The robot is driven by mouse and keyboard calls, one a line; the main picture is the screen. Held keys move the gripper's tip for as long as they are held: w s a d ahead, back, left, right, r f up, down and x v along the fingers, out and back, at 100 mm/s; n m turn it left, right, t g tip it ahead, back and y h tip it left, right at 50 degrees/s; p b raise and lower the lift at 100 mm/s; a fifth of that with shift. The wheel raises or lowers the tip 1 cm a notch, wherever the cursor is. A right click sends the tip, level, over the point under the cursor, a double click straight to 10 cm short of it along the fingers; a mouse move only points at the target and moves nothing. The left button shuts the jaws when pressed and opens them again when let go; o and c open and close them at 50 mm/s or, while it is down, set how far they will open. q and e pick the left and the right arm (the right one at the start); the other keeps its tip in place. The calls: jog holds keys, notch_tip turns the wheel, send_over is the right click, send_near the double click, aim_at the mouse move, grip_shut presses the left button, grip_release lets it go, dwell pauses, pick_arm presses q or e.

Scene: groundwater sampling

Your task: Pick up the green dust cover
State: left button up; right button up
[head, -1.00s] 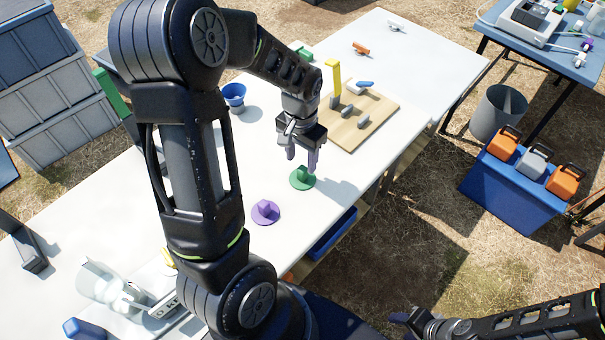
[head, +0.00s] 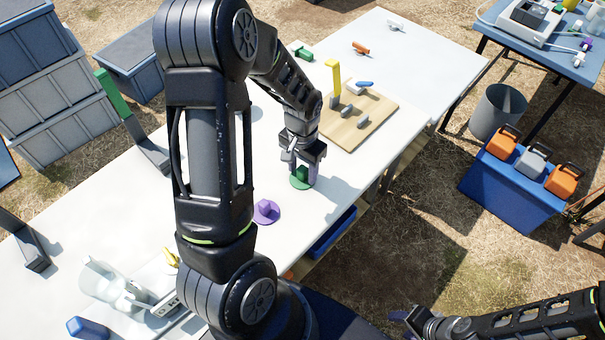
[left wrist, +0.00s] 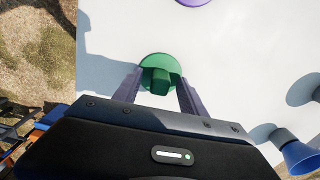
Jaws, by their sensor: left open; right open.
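The green dust cover (head: 300,180) is a flat disc with a raised knob, lying on the white table. It also shows in the left wrist view (left wrist: 157,72). My left gripper (head: 304,174) points down right over it. In the left wrist view my left gripper's fingers (left wrist: 157,88) are open, one on each side of the green knob; I cannot tell whether they touch it. My right gripper (head: 410,318) is at the bottom right of the head view, away from the table.
A purple dust cover (head: 266,211) lies near the green one. A blue funnel-like cup shows in the left wrist view (left wrist: 297,155). The white table (head: 330,205) is bare to the green cover's right.

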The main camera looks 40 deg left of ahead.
pick_arm(q)
grip_shut()
dwell(0.6)
